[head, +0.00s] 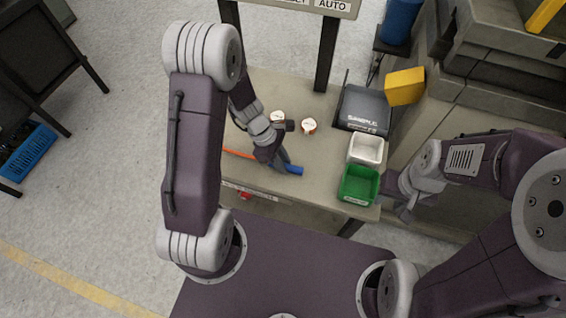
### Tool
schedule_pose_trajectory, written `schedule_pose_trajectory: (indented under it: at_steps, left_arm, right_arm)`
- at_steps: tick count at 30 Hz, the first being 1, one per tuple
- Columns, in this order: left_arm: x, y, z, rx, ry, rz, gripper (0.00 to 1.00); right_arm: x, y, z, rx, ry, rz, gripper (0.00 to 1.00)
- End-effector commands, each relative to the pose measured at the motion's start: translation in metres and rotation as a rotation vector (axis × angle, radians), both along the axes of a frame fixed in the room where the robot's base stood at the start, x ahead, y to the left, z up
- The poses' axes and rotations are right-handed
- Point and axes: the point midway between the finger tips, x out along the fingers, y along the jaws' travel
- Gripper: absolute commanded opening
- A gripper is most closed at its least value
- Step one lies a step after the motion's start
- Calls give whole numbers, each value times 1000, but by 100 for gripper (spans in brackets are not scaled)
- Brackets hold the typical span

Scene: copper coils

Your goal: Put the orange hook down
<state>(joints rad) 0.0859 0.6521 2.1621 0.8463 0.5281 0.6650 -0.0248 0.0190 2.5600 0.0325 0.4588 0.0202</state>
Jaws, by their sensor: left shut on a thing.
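The orange hook shows as a thin orange rod (238,153) at the left part of the table's front edge, with a blue end (293,169) on the right. My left gripper (282,163) is at the front of the table, shut on the orange hook between these two parts. The gripper hides the middle of the hook, and I cannot tell whether the hook touches the tabletop. My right gripper (408,207) is beside the table's right front corner, to the right of the green bin; its fingers are too small and dark to read.
Two small round white-and-copper items (278,117) (309,126) lie behind the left gripper. The tabletop between gripper and bins is clear.

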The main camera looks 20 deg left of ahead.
Motion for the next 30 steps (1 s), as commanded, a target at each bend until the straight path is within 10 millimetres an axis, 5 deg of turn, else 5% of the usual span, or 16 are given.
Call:
schedule_pose_trajectory:
  at_steps: [2,3,6,17,30]
  left_arm:
    - [0,0,-4,0,0,0,0]
    - [0,0,-4,0,0,0,25]
    - [0,0,-3,0,0,0,44]
    - [1,2,9,0,-2,2,44]
    - [1,40,102,0,-2,2,44]
  right_arm:
    - [0,0,-3,0,0,0,36]
    - [0,0,-3,0,0,0,36]
    - [0,0,-2,0,0,0,36]
    - [0,0,6,0,0,0,36]
    - [0,0,46,0,0,0,36]
